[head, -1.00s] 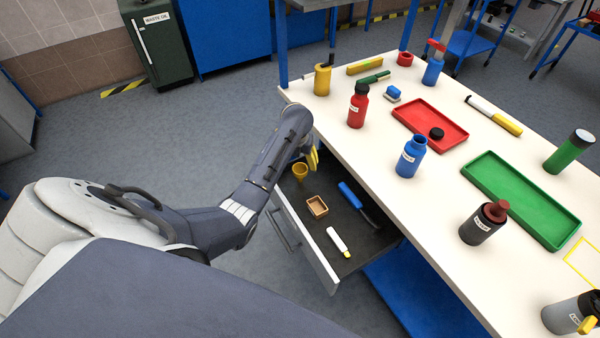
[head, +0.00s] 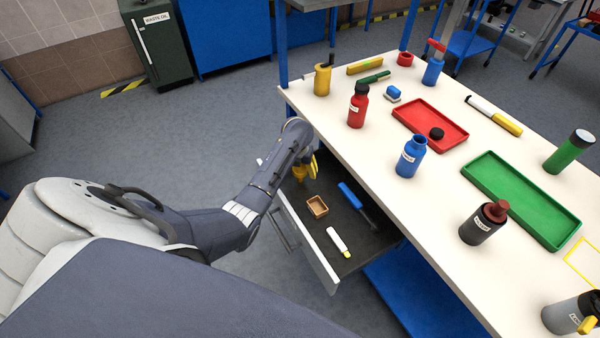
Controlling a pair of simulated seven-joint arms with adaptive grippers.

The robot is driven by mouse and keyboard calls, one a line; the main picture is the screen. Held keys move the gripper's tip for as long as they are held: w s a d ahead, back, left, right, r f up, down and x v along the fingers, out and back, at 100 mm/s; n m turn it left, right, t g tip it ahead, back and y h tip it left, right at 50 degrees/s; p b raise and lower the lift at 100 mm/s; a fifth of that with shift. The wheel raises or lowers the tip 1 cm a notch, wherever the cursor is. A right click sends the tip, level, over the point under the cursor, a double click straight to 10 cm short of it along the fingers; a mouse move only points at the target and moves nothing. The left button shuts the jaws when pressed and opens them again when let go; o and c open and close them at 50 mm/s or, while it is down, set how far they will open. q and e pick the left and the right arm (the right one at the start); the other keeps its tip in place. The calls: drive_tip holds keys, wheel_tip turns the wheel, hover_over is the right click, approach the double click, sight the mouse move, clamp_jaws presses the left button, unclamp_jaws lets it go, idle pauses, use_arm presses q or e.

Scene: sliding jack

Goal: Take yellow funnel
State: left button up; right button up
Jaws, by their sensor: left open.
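The yellow funnel (head: 299,172) is in the open drawer (head: 322,262) under the workbench, at the drawer's far left corner. It is partly hidden by my left gripper. My left gripper (head: 311,170) reaches down from above with its yellow fingers at the funnel. The fingers are open, and I cannot tell whether they touch it. My right gripper is not in view.
The drawer also holds a small wooden box (head: 317,207), a blue-handled tool (head: 351,197) and a white and yellow marker (head: 338,242). The bench top (head: 400,225) overhangs the drawer on the right and carries bottles, a red tray (head: 458,143) and a green tray (head: 548,232).

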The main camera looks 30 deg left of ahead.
use_arm(q)
drive_tip(key=shift+c, duration=0.5)
drive_tip(key=c, duration=1.2)
drive_tip(key=shift+r, duration=0.15)
